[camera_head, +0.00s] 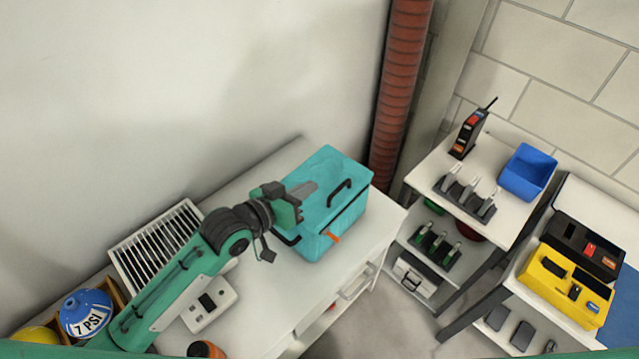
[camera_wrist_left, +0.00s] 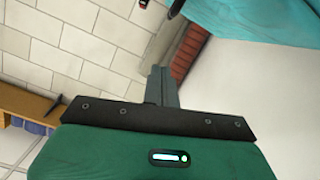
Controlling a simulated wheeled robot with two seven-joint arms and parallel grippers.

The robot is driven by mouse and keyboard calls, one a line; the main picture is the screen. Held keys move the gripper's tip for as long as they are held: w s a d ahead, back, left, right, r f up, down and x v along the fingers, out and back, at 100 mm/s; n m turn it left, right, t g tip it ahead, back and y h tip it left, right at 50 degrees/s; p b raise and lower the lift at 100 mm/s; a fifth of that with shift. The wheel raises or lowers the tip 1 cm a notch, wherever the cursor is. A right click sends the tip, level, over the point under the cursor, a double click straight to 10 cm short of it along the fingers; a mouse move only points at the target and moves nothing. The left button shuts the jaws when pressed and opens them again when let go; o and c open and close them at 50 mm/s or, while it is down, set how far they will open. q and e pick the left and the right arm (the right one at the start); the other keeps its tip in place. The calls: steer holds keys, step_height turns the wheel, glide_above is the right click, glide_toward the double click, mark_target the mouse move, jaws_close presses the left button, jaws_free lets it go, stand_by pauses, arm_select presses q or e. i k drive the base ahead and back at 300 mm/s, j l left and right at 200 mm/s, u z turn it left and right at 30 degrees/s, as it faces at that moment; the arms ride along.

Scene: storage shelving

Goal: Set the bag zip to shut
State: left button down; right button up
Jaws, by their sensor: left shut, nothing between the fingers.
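The teal bag (camera_head: 318,195) sits on the white cabinet top in the head view, a dark handle on its lid. My left gripper (camera_head: 308,190) is shut and empty, over or against the bag's left part. In the left wrist view its shut fingers (camera_wrist_left: 161,87) point past the bag (camera_wrist_left: 260,15), part of which fills the upper right corner. The zip's state cannot be made out. My right gripper is not in view.
A white grille (camera_head: 155,240), a grey panel device (camera_head: 210,302) and a blue helmet-like object (camera_head: 85,312) stand on the left. A red pipe (camera_head: 398,90) rises behind the bag. A blue bin (camera_head: 528,172) and a yellow case (camera_head: 565,285) are on the right.

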mark_target(332, 237)
steer(key=k, duration=1.5)
